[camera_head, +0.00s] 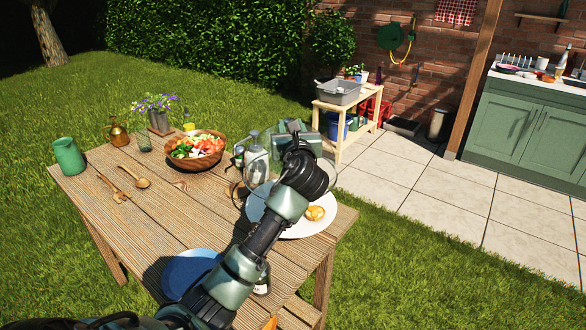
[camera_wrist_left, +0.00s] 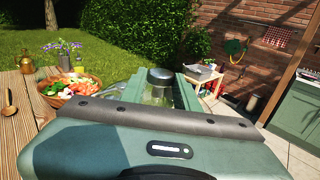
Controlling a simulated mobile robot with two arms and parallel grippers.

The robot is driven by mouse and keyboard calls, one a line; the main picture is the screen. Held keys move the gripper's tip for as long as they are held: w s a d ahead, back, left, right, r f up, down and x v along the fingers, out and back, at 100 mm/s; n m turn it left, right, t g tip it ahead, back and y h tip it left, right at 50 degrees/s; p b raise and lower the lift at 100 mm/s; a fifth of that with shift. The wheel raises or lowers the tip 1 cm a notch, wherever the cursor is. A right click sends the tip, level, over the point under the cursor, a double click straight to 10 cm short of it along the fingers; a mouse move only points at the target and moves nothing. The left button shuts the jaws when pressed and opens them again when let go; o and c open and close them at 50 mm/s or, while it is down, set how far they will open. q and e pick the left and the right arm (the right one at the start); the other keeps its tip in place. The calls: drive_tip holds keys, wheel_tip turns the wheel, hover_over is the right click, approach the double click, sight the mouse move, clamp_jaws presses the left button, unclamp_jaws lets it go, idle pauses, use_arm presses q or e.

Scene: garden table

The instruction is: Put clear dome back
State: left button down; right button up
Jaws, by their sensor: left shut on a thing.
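My left arm reaches over the table from the bottom, and my left gripper (camera_head: 276,148) is above the far right part of the table. In the wrist view, its two green fingers (camera_wrist_left: 160,92) are closed around a round metal knob with clear glass below it. I take this to be the clear dome (camera_wrist_left: 157,97). In the head view only thin, see-through outlines show near the gripper, so its lower edge is hard to trace. A large white plate (camera_head: 290,232) with a bread roll (camera_head: 315,213) lies below, partly hidden by my arm. My right gripper is not in view.
A wooden bowl of salad (camera_head: 197,165) stands left of the gripper. A blue plate (camera_head: 188,272) lies near the front edge. A green pitcher (camera_head: 68,156) and wooden spoons (camera_head: 134,178) are on the left.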

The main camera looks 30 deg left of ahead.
use_arm(q)
wheel_tip(320, 180, down, 11)
drive_tip(key=b, duration=0.1)
drive_tip(key=shift+d+r, duration=0.15)
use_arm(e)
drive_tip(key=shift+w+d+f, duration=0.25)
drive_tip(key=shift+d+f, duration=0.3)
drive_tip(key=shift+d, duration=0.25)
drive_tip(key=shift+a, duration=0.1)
use_arm(q)
drive_tip(key=c, duration=1)
unclamp_jaws()
drive_tip(key=shift+f, duration=0.2)
drive_tip(key=shift+c, duration=0.2)
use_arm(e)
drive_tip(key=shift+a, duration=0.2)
